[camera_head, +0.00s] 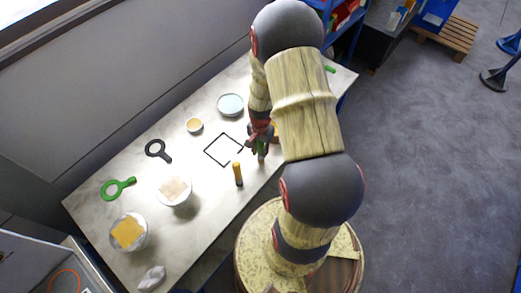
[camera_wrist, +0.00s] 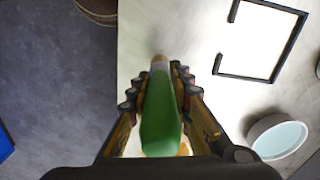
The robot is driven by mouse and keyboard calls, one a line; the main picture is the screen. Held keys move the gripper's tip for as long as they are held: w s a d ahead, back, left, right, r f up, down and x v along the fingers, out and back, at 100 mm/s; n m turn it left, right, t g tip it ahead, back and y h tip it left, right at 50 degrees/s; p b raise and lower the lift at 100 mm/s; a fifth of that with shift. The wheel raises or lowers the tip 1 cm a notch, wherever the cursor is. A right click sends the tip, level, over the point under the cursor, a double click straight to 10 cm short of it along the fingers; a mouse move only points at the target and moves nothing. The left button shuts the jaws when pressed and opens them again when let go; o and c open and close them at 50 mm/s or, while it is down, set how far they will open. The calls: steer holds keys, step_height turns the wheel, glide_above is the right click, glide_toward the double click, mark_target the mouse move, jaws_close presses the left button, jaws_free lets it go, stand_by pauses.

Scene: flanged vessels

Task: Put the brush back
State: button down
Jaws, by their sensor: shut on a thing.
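My gripper (camera_head: 262,138) is over the right-hand edge of the light table (camera_head: 205,250). In the wrist view my gripper (camera_wrist: 163,74) is shut around a green-handled brush (camera_wrist: 160,115). The handle lies between the fingers, and its paler end (camera_wrist: 160,64) shows past the fingertips. In the head view only a bit of green (camera_head: 262,151) shows below the fingers. I cannot tell whether the brush touches the table. A black square outline (camera_head: 208,152) with gaps lies on the table to the left of my gripper; it also shows in the wrist view (camera_wrist: 247,77).
A pale blue-filled bowl (camera_head: 230,104), a small cup (camera_head: 194,125) and a black ring-ended tool (camera_head: 158,150) stand left. A yellow-topped upright object (camera_head: 238,173) is near the front edge.

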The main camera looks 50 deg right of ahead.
steer(key=shift+f, duration=0.1)
steer(key=shift+f, duration=0.15)
steer(key=c, duration=1.7)
jaws_free()
steer(key=shift+c, duration=0.2)
steer(key=shift+o, duration=0.6)
steer(key=shift+r, duration=0.2)
